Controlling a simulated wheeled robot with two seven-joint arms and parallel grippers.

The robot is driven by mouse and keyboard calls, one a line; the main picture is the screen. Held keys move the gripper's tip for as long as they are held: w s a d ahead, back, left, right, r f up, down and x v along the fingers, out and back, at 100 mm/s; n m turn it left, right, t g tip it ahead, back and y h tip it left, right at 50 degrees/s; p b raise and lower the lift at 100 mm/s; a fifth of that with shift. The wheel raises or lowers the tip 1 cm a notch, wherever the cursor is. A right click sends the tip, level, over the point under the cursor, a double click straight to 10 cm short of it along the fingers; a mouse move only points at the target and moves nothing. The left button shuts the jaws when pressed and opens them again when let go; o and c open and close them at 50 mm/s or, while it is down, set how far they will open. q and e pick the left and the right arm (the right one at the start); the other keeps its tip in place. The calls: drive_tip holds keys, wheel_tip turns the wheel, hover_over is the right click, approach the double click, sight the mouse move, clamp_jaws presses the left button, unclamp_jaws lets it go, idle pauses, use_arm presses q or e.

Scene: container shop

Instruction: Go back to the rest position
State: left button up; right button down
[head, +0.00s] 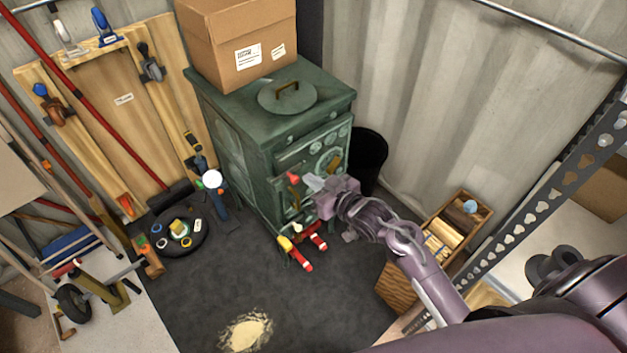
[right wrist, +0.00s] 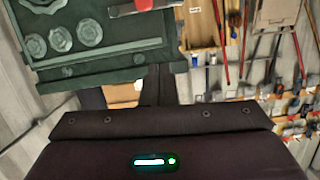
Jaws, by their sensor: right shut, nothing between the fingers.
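My right gripper (head: 314,184) is shut and empty. It is in front of the green stove (head: 232,150), close to its front face below the round dials. In the head view I cannot tell whether the fingertips touch the stove. A small red part (head: 293,178) shows just left of the fingertips. The right wrist view shows the stove's front with its dials (right wrist: 61,39) at the upper left, and a red and dark piece (right wrist: 140,6) at the top edge. The fingertips are not clear there. My left gripper is not in view.
A cardboard box (head: 238,40) stands on the stove. A black bin (head: 367,160) is behind my right forearm. A wooden crate (head: 388,285) and a perforated metal upright (head: 540,185) are on the right. Red-handled pieces (head: 300,255) lie at the stove's foot. Dark floor (head: 330,310) is open in front.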

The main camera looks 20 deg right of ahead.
drive_tip(key=s+d+f+m+g+h, duration=0.15)
drive_tip(key=s+f, duration=0.35)
drive_tip(key=f, duration=0.5)
drive_tip(key=s+f+g+h, duration=0.1)
drive_tip(key=s+f+g, duration=0.3)
drive_tip(key=f, duration=0.5)
drive_tip(key=s+d+f+g+h, duration=0.1)
drive_tip(key=s+f, duration=0.5)
drive_tip(key=f, duration=0.4)
drive_tip(key=s+f+g, duration=0.2)
drive_tip(key=s+f, duration=0.3)
drive_tip(key=s, duration=0.4)
drive_tip(key=s+d+f+g+h, duration=0.1)
drive_tip(key=s+f, duration=0.4)
drive_tip(key=s, duration=0.5)
drive_tip(key=s+d+f+g+h+p, duration=0.1)
drive_tip(key=s+f+g, duration=0.2)
drive_tip(key=s, duration=0.7)
wheel_tip(320, 180, down, 2)
drive_tip(key=shift+s+g, duration=0.15)
drive_tip(key=shift+g, duration=0.2)
drive_tip(key=shift+n, duration=0.25)
